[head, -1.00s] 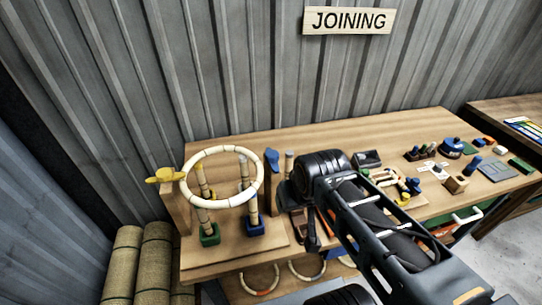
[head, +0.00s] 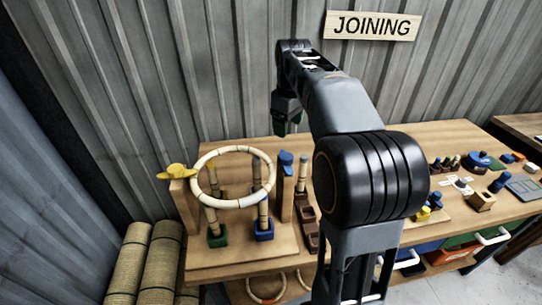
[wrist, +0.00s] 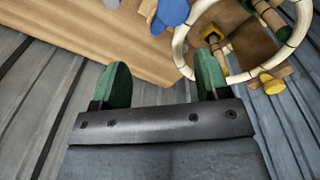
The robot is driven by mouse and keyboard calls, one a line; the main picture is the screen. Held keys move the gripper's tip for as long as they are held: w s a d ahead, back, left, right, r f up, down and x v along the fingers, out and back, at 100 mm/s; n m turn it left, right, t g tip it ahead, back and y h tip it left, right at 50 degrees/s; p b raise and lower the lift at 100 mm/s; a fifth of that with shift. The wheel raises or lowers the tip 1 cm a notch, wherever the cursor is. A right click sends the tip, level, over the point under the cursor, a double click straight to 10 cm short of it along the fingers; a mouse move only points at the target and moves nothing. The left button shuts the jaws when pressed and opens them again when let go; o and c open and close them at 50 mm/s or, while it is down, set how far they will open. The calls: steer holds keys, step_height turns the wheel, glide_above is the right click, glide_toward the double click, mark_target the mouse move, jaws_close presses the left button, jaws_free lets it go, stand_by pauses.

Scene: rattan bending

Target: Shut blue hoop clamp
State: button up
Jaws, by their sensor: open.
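The blue hoop clamp (head: 286,160) sits on top of a wooden post at the right side of a pale rattan hoop (head: 239,203). In the wrist view the blue clamp (wrist: 172,13) shows at the top edge, partly cut off, beside the hoop (wrist: 178,45). Whether its jaw is open or closed on the hoop I cannot tell. My gripper (wrist: 163,80) has two green fingertips set wide apart with nothing between them. In the head view my gripper (head: 286,125) hangs pointing down, above and slightly behind the blue clamp, apart from it.
A yellow clamp (head: 177,172) is on the left post. Rattan uprights stand in a green base (head: 217,236) and a blue base (head: 264,231) under the hoop. Small parts and tools cover the right bench. A corrugated wall stands close behind my gripper.

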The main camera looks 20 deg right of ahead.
mark_target(284, 156)
steer(key=f+n, duration=0.1)
steer(key=f, duration=0.2)
steer(key=s+a+f+n, duration=0.1)
steer(key=f+n, duration=0.1)
steer(key=f, duration=0.1)
steer(key=f+n, duration=0.1)
steer(key=f, duration=0.2)
steer(key=shift+s+a+f+n+g, duration=0.2)
steer(key=shift+f+n+g, duration=0.15)
steer(key=shift+n+g, duration=0.05)
stand_by(0.4)
